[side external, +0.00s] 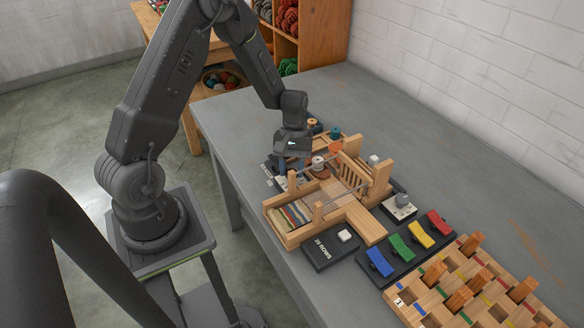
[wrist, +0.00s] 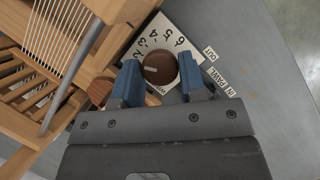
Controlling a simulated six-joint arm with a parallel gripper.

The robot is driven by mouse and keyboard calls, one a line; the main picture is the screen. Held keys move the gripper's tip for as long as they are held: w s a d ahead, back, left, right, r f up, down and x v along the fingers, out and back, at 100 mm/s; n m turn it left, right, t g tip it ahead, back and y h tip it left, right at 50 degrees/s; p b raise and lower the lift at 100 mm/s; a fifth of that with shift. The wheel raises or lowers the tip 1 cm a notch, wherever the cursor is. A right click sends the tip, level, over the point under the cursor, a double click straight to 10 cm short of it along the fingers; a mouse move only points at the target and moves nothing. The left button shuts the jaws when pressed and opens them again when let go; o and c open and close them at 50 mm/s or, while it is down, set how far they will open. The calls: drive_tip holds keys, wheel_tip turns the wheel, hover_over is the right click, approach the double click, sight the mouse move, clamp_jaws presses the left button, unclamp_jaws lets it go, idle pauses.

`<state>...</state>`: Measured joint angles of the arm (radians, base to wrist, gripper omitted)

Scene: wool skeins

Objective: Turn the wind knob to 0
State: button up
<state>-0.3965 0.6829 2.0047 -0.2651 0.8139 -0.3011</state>
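The wind knob (wrist: 160,68) is a round brown knob on a white dial plate (wrist: 186,50) in the wrist view. Numbers 2 to 6 show along its far-left and far side. A short pale mark on the knob points left, toward my left finger, and the numbers there are covered. My gripper (wrist: 161,77) has one blue finger on each side of the knob, seemingly touching both sides. In the side external view my gripper (side external: 291,165) points down at the far left of the loom, and it hides the knob.
A wooden loom (side external: 290,230) stands close beside my gripper. A grey panel has an IN TRAVEL OUT label (wrist: 222,80). Coloured pedals (side external: 400,247), a row counter (side external: 325,250) and a wooden peg rack (side external: 450,290) lie nearer. The table's right side is clear.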

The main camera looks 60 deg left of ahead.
drive_tip(key=c, duration=0.4)
drive_tip(key=shift+n, duration=0.4)
drive_tip(key=n+t, duration=0.1)
drive_tip(key=n, duration=0.1)
drive_tip(key=n+t, duration=0.1)
drive_tip(key=n, duration=0.2)
drive_tip(key=shift+s+a+n+h, duration=0.1)
drive_tip(key=shift+s+n+h, duration=0.05)
drive_tip(key=shift+n+h, duration=0.2)
drive_tip(key=n+t, duration=0.2)
drive_tip(key=n, duration=0.3)
drive_tip(key=shift+s+n, duration=0.1)
drive_tip(key=shift+n, duration=0.15)
drive_tip(key=o, duration=0.9)
